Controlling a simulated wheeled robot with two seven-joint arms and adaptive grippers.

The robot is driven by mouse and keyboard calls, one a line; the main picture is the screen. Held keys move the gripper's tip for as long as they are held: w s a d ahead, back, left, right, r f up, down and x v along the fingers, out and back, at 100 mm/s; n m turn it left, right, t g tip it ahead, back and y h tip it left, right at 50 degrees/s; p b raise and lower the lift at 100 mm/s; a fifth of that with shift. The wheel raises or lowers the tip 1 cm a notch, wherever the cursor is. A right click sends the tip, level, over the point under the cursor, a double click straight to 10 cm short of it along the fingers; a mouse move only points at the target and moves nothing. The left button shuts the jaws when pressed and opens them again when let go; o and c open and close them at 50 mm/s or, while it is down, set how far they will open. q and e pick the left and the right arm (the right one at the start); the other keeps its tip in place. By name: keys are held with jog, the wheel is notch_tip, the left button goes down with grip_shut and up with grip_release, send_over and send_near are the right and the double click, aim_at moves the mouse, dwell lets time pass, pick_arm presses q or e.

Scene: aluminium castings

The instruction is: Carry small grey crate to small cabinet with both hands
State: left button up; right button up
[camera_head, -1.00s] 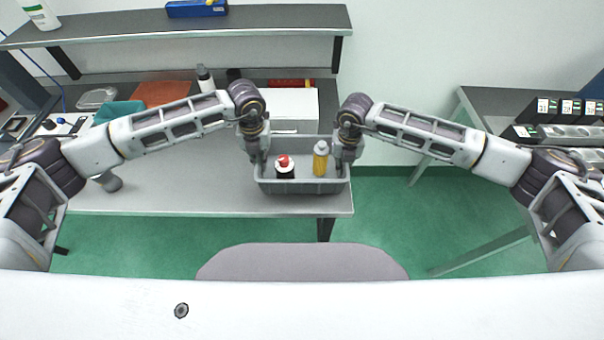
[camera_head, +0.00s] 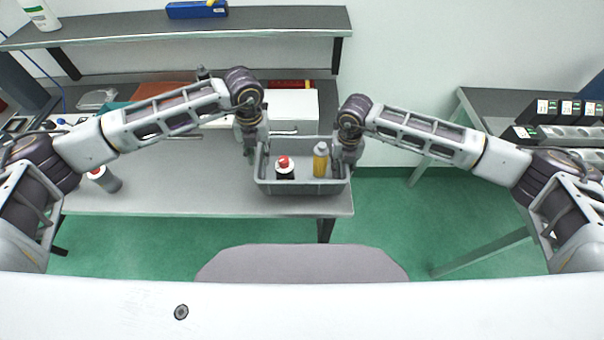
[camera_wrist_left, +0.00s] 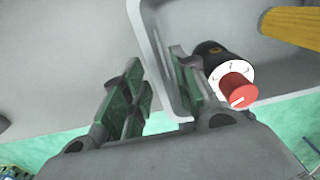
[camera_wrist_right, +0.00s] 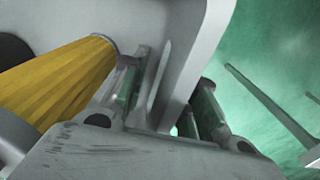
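The small grey crate (camera_head: 306,187) stands at the front right of the grey table. I cannot tell which thing is the small cabinet.
A white box (camera_head: 293,105) stands behind the crate. A grey bottle (camera_head: 104,179) lies at the table's left. A shelf (camera_head: 290,20) hangs above. A second table (camera_head: 490,103) with boxes stands right, with green floor (camera_head: 390,215) between. A grey chair (camera_head: 300,262) is in front.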

pick_arm(q)
notch_tip(320, 180, up, 8)
jog(key=shift+r, duration=0.25)
dwell(0.5)
pick_arm(e)
jog(key=shift+r, duration=6)
jog(key=shift+f, duration=0.1)
